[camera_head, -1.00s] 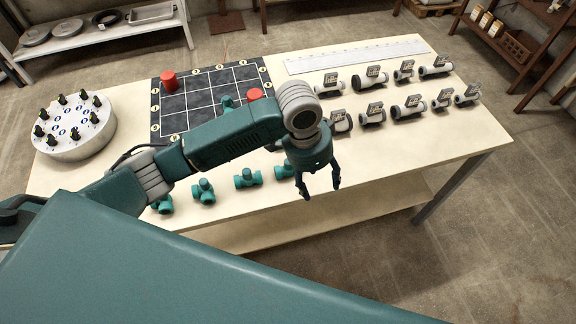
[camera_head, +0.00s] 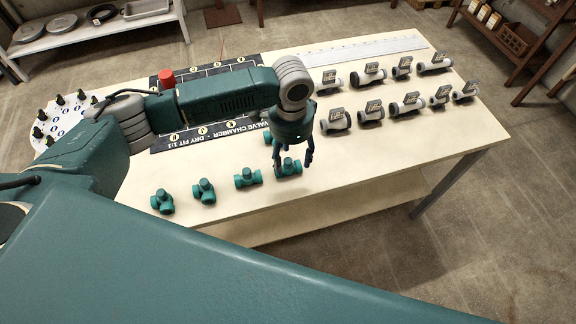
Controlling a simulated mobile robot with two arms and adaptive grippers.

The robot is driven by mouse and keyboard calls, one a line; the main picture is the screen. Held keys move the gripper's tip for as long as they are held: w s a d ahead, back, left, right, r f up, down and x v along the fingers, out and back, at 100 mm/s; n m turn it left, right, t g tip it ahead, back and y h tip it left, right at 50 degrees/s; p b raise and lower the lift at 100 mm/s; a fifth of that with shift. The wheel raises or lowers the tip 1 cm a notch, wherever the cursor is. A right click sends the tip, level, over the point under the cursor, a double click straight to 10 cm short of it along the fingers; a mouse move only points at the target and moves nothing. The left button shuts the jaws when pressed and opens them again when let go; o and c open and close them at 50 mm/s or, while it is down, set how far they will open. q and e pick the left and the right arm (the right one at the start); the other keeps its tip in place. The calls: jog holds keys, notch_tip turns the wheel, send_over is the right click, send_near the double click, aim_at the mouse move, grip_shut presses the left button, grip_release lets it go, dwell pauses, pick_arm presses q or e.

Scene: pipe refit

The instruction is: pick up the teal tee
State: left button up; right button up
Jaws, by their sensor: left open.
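Several teal tees sit in a row near the front edge of the table: one at the left end (camera_head: 162,201), a second (camera_head: 204,190), a third (camera_head: 248,178) and a fourth (camera_head: 288,169) at the right end. A further teal piece (camera_head: 268,138) is partly hidden behind my gripper. My left gripper (camera_head: 292,168) is open, fingers pointing down, at the rightmost tee of the row. One finger shows on each side of that tee; whether they touch it I cannot tell. My right gripper is not in view.
Several grey fittings with small tags (camera_head: 407,105) stand at the right of the table (camera_head: 410,165). A black gridded board (camera_head: 190,140) with a red cylinder (camera_head: 166,77) lies behind my arm. A white round stand (camera_head: 48,136) with black knobs is at the left.

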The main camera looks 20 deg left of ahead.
aim_at(289, 162)
pick_arm(q)
jog(key=f, duration=0.2)
jog(key=f+p, duration=0.1)
jog(key=f, duration=0.1)
jog(key=shift+a, duration=0.3)
jog(key=c, duration=1.1)
jog(key=shift+c, duration=0.3)
jog(key=shift+r, duration=0.15)
